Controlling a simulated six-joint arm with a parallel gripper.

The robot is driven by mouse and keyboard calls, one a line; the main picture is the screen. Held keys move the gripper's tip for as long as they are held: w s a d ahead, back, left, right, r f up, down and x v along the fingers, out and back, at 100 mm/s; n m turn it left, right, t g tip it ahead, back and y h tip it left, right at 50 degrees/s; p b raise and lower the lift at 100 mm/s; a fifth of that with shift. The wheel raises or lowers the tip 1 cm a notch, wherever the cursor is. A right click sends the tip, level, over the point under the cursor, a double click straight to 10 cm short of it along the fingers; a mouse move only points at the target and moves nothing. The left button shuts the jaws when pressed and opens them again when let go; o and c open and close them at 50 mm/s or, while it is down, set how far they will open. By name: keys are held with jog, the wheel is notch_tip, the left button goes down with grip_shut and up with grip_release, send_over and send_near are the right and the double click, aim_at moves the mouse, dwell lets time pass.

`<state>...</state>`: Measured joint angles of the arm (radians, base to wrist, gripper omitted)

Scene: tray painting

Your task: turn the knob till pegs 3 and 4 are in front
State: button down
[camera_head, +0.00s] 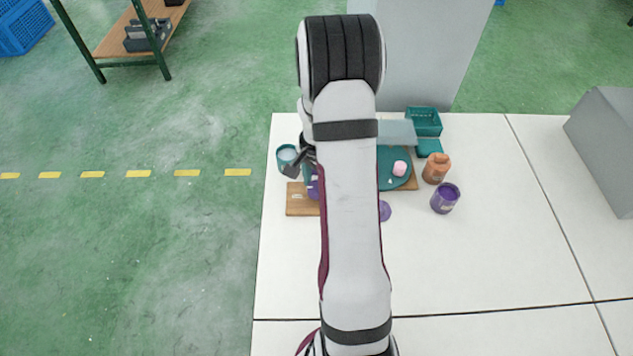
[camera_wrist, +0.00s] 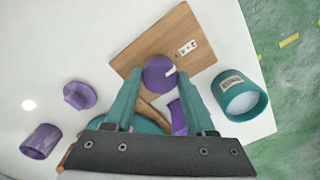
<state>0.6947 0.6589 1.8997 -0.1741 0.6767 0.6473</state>
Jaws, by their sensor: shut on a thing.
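The purple round knob (camera_wrist: 158,73) with a white pointer mark sits on a wooden board (camera_wrist: 150,42), beside a small white label (camera_wrist: 187,47). My gripper (camera_wrist: 161,80) has its two teal fingers on either side of the knob and is shut on it. In the head view the gripper's dark end shows left of my arm, and a bit of purple (camera_head: 313,187) shows near it. The teal round turntable (camera_head: 386,178) carries a pink piece (camera_head: 399,168). My arm hides much of it. In the wrist view a purple piece (camera_wrist: 178,117) shows between the fingers. Peg numbers cannot be read.
A teal cup (camera_wrist: 243,98) with white contents stands near the board. A purple lid-like piece (camera_wrist: 80,95) and purple cup (camera_wrist: 41,141) stand on the other side. The front table is clear.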

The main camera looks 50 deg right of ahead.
jog(key=shift+m, duration=0.4)
jog(key=shift+c, duration=1.2)
grip_release()
notch_tip(320, 180, up, 16)
